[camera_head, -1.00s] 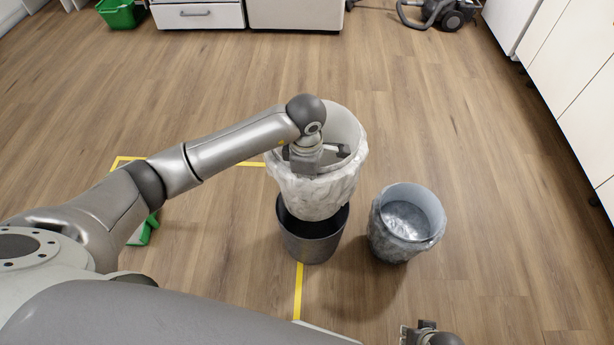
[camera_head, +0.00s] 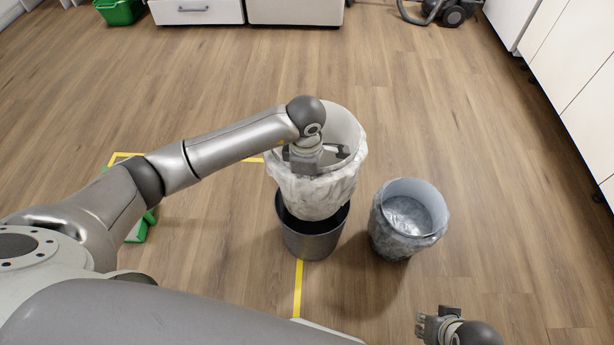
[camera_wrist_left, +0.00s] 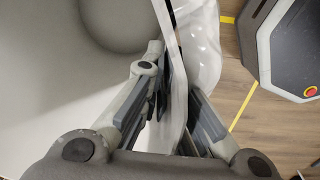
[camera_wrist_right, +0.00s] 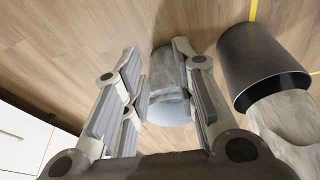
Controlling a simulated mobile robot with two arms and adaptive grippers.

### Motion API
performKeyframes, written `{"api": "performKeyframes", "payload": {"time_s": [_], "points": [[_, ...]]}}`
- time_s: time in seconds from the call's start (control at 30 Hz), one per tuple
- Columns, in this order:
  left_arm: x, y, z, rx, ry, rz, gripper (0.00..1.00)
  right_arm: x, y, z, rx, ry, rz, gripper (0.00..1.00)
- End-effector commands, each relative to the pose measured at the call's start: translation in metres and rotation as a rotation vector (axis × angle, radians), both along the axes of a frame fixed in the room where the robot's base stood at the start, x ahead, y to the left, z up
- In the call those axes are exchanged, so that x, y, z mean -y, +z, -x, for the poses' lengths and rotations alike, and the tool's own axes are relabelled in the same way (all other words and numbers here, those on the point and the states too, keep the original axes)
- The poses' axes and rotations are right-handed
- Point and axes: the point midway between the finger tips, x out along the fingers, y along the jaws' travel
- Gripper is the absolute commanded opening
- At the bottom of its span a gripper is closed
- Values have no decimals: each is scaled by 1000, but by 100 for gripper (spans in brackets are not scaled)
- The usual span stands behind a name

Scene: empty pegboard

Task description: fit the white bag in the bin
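The white bag (camera_head: 315,195), with a pale round opening, stands upright at the dark bin (camera_head: 312,243). Its lower end is over or inside the bin's mouth, and much of its pale upper part stays above the bin's rim. My left gripper (camera_head: 318,160) is at the bag's near rim. In the left wrist view its fingers (camera_wrist_left: 172,85) lie on both sides of the white wall, shut on it. My right gripper (camera_head: 430,325) is low at the right, apart from both bins. In the right wrist view its fingers (camera_wrist_right: 158,58) are wide apart and empty.
A second bin (camera_head: 408,222) with a clear, crumpled liner stands just right of the dark bin. Yellow tape (camera_head: 298,288) marks the floor. A green object (camera_head: 140,230) lies behind my left arm. White cabinets (camera_head: 575,90) line the right. The floor beyond is open.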

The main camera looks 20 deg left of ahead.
Motion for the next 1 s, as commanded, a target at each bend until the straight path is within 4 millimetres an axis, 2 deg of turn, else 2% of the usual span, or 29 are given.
{"api": "performKeyframes", "payload": {"time_s": [0.6, 1.0], "points": [[0, -23, 0, 1, 1, 1, 0, 3, 54, 12, 30, -3, -1, 27], [0, -25, 0, 1, 0, 0, 0, 3, 62, 15, 32, -5, -1, 27]]}}
